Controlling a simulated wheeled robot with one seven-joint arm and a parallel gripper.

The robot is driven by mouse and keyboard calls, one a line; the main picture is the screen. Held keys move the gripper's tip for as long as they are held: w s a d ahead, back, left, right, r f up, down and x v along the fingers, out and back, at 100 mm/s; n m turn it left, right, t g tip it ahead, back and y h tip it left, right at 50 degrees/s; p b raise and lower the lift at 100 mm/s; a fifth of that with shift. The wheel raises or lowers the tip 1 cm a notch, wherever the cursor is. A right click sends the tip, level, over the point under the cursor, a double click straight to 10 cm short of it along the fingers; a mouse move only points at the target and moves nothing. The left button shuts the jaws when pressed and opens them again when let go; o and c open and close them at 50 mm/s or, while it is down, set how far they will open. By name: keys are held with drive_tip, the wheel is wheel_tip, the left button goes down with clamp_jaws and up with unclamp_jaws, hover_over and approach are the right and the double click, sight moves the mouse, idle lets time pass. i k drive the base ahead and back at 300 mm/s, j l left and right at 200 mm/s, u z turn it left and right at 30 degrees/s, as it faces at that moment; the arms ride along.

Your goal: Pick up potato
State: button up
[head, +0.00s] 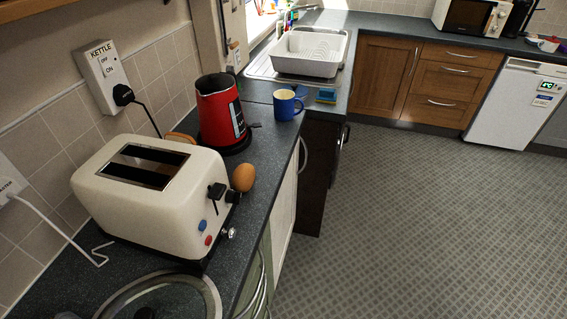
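A smooth brown, rounded potato (244,178) sits on the dark counter in the head view. It is just right of the cream toaster (150,190), close to the toaster's black lever and near the counter's front edge. Its lower left side is partly hidden by the lever and knob. My gripper does not show in this view.
A red kettle (221,112) and a blue mug (287,104) stand behind the potato on the counter (262,150). A glass lid (160,298) lies in the near foreground. A white dish rack (309,52) is at the sink. The patterned floor (420,210) to the right is clear.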

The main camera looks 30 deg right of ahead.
sight(243, 176)
drive_tip(key=i+l+u, duration=0.1)
drive_tip(key=u, duration=1.05)
drive_tip(key=l+u, duration=0.25)
drive_tip(key=l, duration=0.2)
drive_tip(key=l+u, duration=0.25)
drive_tip(key=l, duration=0.15)
drive_tip(key=k+l+u, duration=0.1)
drive_tip(key=l+u, duration=0.2)
drive_tip(key=k+l+u, duration=0.25)
drive_tip(key=l, duration=0.25)
drive_tip(key=l+u, duration=0.25)
drive_tip(key=l, duration=0.15)
